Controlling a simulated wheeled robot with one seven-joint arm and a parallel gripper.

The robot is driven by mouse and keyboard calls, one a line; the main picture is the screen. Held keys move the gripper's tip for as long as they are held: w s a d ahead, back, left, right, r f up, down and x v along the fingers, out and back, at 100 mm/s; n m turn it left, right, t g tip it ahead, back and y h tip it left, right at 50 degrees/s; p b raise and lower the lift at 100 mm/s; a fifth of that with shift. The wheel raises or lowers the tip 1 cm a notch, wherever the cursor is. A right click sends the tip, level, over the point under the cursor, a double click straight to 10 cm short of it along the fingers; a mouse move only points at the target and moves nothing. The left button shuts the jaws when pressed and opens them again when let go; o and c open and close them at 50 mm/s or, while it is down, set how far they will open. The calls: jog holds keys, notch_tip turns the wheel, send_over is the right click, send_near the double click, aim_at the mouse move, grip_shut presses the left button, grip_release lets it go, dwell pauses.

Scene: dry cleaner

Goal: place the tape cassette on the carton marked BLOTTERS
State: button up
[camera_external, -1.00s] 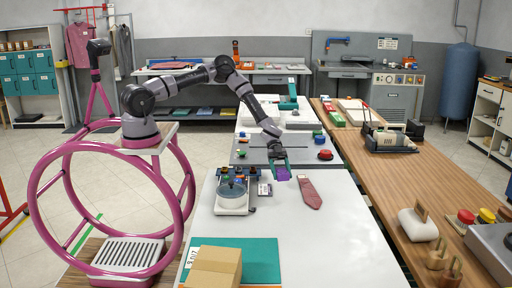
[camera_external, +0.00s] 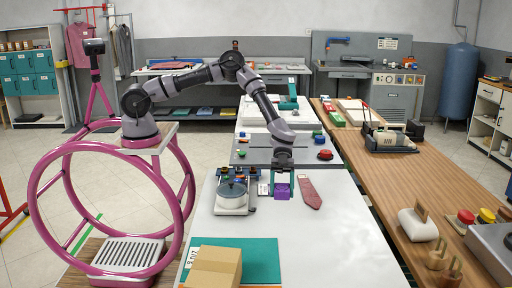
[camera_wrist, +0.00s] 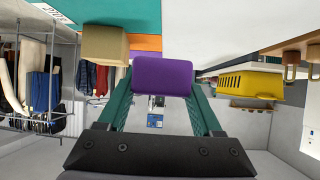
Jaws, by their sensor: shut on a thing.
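My gripper (camera_external: 281,191) is shut on a purple, block-shaped thing with rounded corners, the tape cassette (camera_external: 283,190). Its green fingers hold it above the white table, left of the red tie. In the wrist view the cassette (camera_wrist: 163,76) sits between the fingertips. A brown cardboard carton (camera_external: 217,268) stands at the table's near left, partly on a teal mat, nearer the external camera than my gripper. It also shows in the wrist view (camera_wrist: 105,46). Its BLOTTERS marking cannot be read in these frames.
A red patterned tie (camera_external: 310,192) lies right of my gripper. A round-lidded device (camera_external: 232,194) stands to the left, with a small card (camera_external: 264,189) beside it. The teal mat (camera_external: 262,258) lies right of the carton. The white table's near right is clear.

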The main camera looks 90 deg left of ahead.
jog(key=s+d+r+m+g, duration=0.15)
jog(key=s+d, duration=0.25)
jog(key=d, duration=0.5)
jog(key=s+d+r+m+g, duration=0.15)
jog(key=s+d, duration=0.25)
jog(key=d, duration=0.5)
notch_tip(320, 180, up, 3)
send_over(206, 277)
jog(key=w+a, duration=0.2)
jog(key=a, duration=0.2)
jog(key=shift+m+g+y, duration=0.3)
jog(key=shift+g+y, duration=0.1)
jog(key=shift+g, duration=0.1)
jog(key=f, duration=0.5)
jog(key=shift+s, duration=0.2)
jog(key=shift+f, duration=2.2)
jog(key=shift+f, duration=0.1)
jog(key=o, duration=1.4)
